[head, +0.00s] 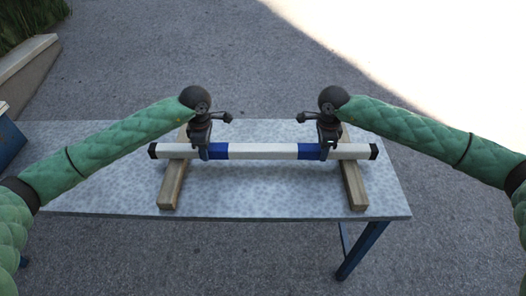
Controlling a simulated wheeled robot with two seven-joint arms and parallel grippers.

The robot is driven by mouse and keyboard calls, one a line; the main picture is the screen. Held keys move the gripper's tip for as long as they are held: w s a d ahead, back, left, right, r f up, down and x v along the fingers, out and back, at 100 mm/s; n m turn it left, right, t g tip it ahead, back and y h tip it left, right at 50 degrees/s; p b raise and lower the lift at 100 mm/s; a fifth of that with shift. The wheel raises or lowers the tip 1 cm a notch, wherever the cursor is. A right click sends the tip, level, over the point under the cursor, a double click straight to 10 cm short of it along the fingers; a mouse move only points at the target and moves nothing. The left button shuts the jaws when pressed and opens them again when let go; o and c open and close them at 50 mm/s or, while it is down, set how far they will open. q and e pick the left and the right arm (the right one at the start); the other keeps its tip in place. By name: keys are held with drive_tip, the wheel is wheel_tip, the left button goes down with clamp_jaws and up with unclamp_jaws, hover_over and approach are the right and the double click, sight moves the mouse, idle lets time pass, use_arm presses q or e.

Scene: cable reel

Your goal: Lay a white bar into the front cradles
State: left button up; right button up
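A white bar (262,151) with two blue bands and black end caps lies level from left to right across two wooden beams on the table. I cannot tell whether it rests on the beams or hangs just above them. My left gripper (204,151) points down at the left blue band, with a finger in front of the bar. My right gripper (324,151) is placed the same way at the right blue band. The far fingers are hidden, so I cannot tell whether either is shut. I cannot make out separate cradles.
The left wooden beam (171,190) and right wooden beam (354,187) run front to back on the speckled grey table (262,200). The tabletop between and outside them is clear. A blue table leg (360,250) shows at the front right. A low wall (25,70) stands far left.

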use_arm(q)
clamp_jaws()
use_arm(e)
clamp_jaws()
use_arm(q)
drive_tip(key=shift+w+r, duration=0.1)
drive_tip(key=shift+r, duration=0.1)
use_arm(e)
drive_tip(key=shift+w+r, duration=0.1)
drive_tip(key=shift+r, duration=0.1)
